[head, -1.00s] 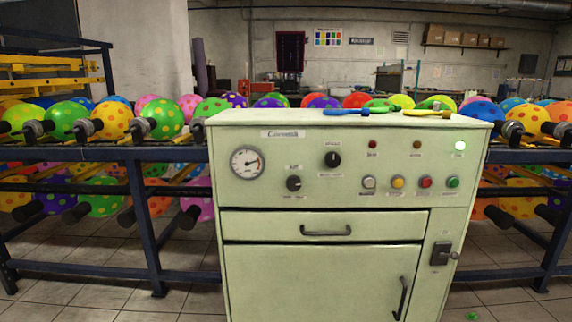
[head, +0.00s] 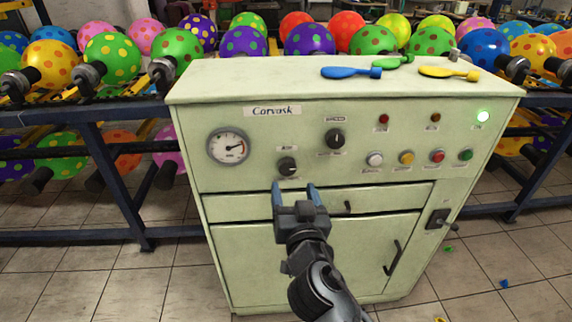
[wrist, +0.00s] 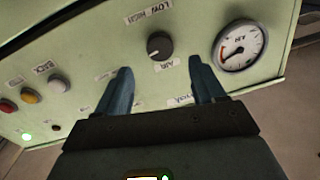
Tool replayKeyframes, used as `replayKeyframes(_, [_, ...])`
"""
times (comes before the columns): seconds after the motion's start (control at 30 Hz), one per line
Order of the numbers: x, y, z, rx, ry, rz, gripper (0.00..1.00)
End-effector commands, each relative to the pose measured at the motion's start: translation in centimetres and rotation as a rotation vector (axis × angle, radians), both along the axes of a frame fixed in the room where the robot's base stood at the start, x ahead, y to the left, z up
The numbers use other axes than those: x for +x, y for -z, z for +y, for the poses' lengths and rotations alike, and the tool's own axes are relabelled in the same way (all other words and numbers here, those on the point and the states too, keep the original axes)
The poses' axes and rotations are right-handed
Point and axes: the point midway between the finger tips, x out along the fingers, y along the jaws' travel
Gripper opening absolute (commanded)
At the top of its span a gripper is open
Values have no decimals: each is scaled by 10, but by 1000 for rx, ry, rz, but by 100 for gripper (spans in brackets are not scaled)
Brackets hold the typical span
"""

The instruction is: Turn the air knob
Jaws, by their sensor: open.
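The air knob (head: 287,167) is a small black dial on the pale green cabinet's front panel, right of and below the pressure gauge (head: 228,147). In the wrist view the knob (wrist: 159,46) shows upside down with its AIR and LOW HIGH labels, centred beyond the fingertips, and the gauge (wrist: 240,46) is to its right. My gripper (head: 295,187) is open and empty, its two blue-grey fingers pointing at the panel just below the knob. In the wrist view my gripper (wrist: 159,66) has its fingers spread wider than the knob. No contact shows.
A second black knob (head: 335,138) sits up and right of the air knob. Several coloured buttons (head: 406,157) and a drawer handle (head: 348,207) are on the cabinet (head: 250,265).

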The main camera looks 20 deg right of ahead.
Motion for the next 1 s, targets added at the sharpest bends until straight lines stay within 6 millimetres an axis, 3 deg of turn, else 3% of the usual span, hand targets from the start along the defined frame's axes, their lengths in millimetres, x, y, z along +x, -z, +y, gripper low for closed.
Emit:
replayKeyframes(0.2, [33, -3, -9, -1, 0, -2, 69])
replayKeyframes(0.43, [59, -1, -15, -1, -1, -1, 69])
replayKeyframes(0.8, [65, 0, -17, -1, -1, 1, 69])
replayKeyframes(1.0, [65, 0, -17, -1, -1, 1, 50])
